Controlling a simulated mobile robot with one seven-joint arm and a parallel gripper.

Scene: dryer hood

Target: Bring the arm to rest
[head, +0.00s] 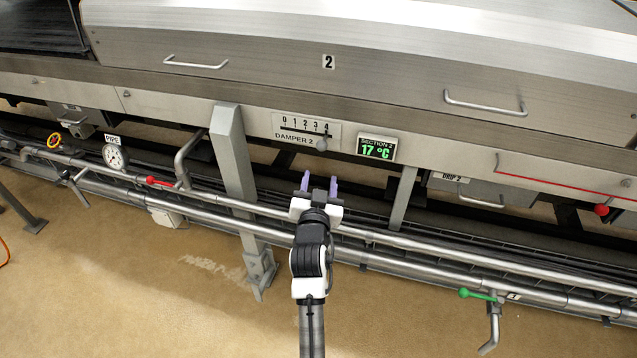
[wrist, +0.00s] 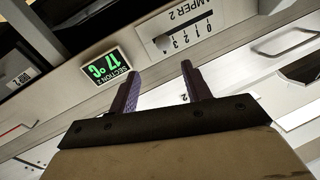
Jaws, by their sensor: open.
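My gripper (head: 319,184) is in the middle of the head view, at the end of my raised arm, in front of the pipes and below the damper panel. Its two purple fingers stand apart with nothing between them. In the wrist view the fingers (wrist: 160,85) are also apart and empty. The damper 2 scale plate (head: 306,131) is above the gripper, with its knob (head: 321,144) near the 4 end. The plate also shows upside down in the wrist view (wrist: 178,30). The gripper appears clear of the knob.
A green display (head: 377,148) reads 17 °C. Steel pipes (head: 400,241) run across below the hood. A grey post (head: 234,160) stands left of my arm. A red-handled valve (head: 158,181), a gauge (head: 115,156) and a green-handled valve (head: 477,294) are on the pipes. The floor in front is open.

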